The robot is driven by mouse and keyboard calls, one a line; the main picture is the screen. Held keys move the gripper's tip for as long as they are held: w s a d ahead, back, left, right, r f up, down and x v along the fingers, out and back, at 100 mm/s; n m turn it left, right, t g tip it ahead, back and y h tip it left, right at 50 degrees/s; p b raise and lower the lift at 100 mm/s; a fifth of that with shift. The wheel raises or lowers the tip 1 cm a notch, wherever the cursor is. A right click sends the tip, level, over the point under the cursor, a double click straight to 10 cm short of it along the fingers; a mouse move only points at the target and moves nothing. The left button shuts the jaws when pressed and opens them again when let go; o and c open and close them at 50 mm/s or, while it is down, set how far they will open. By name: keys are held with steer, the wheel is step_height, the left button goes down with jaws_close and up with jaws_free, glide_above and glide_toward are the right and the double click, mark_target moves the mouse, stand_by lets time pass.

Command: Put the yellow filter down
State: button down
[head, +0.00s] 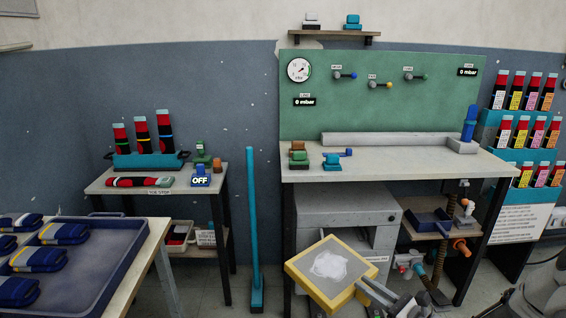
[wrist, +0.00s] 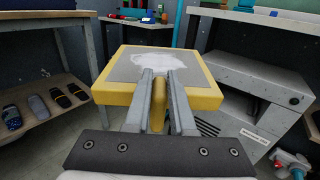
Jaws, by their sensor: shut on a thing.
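The yellow filter (head: 300,278) is a square yellow frame with a grey mesh and a white fluffy patch on it. It shows at the bottom middle of the head view, tilted, above the floor. My gripper (head: 372,290) is shut on its near side. In the wrist view the filter (wrist: 203,92) lies straight ahead, and the gripper (wrist: 160,85) fingers close on a yellow tab at its near edge. The filter is held in the air, in front of the workbench.
The workbench (head: 400,160) with a green panel stands behind, a grey cabinet (head: 345,208) under it. A small side table (head: 205,186) is at the left. A blue tray (head: 95,262) with folded socks is at the front left. A blue broom (head: 252,220) stands between the tables.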

steer(key=s+a+r+n+g+y, duration=0.3)
steer(key=a+r+g, duration=0.1)
steer(key=a+r, duration=0.5)
step_height(320, 180, up, 11)
steer(key=d+m+t+h+p, duration=0.1)
steer(key=m+t+h+p, duration=0.4)
steer(key=p, duration=1.3)
steer(key=shift+w+d+r+t+h, duration=0.2)
steer(key=shift+t+h, duration=0.1)
steer(key=shift+t, duration=0.1)
steer(key=shift+f, duration=0.1)
